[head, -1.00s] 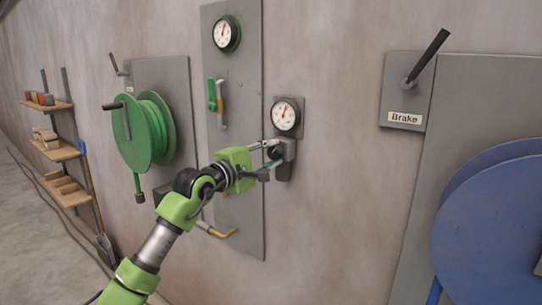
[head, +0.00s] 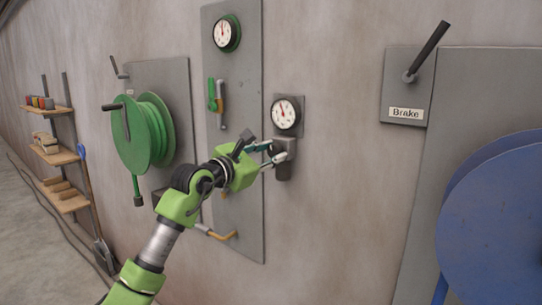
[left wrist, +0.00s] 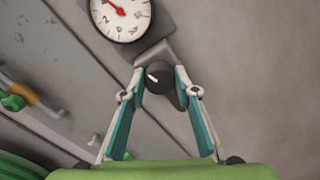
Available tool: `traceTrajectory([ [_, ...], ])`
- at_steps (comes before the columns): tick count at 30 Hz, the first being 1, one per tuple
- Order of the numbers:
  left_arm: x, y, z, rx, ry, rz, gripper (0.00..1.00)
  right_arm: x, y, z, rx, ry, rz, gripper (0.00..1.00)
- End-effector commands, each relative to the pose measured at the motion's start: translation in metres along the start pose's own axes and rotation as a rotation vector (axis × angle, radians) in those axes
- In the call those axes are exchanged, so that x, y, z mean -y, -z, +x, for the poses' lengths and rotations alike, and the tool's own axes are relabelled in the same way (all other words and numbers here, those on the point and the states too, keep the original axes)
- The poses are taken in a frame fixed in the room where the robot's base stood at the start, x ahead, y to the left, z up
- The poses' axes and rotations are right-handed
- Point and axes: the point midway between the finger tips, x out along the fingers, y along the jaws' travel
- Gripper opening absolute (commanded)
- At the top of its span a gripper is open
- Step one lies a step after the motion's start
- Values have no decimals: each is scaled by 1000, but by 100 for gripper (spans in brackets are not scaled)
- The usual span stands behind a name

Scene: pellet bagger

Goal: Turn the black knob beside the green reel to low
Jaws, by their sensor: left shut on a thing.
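The black knob (left wrist: 158,78) with a short white mark shows in the left wrist view, on a small grey block below a round white gauge (left wrist: 121,12). My left gripper (left wrist: 159,82) is shut on it, with a fingertip on each side. In the head view my left gripper (head: 271,154) reaches the grey block (head: 284,158) under the same gauge (head: 286,112), and its fingers largely hide the knob. The green reel (head: 153,130) hangs on the wall to the left. My right gripper is not in view.
A grey panel (head: 240,85) with a green-rimmed gauge (head: 226,34) and a green-handled valve (head: 212,95) stands left of the knob. A brake lever (head: 428,52) and a large blue reel (head: 495,220) are to the right. Bare wall lies between.

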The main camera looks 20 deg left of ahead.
Motion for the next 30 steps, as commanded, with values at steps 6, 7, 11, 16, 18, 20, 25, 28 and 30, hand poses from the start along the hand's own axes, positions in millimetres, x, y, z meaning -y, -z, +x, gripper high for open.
traceTrajectory([
  [6, 1, 2, 0, -4, 2, -207, 7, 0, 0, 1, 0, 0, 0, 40],
  [7, 1, 1, 0, -3, 2, -236, 7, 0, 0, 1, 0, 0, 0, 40],
  [11, 1, 1, 0, -3, 2, -360, 7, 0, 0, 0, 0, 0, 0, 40],
  [16, 1, 0, 0, -3, 2, -522, 7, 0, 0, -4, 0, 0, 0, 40],
  [18, 1, 0, 0, -4, 3, -589, 7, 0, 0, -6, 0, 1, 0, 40],
  [20, 1, 0, 0, -4, 3, -645, 7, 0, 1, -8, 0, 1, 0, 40],
  [25, 1, -1, 0, -4, 3, -808, 7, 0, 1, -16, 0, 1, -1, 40],
  [28, 1, -1, 0, -5, 3, -903, 7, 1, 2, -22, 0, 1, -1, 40],
  [30, 0, -2, 0, -5, 2, -970, 7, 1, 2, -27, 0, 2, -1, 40],
])
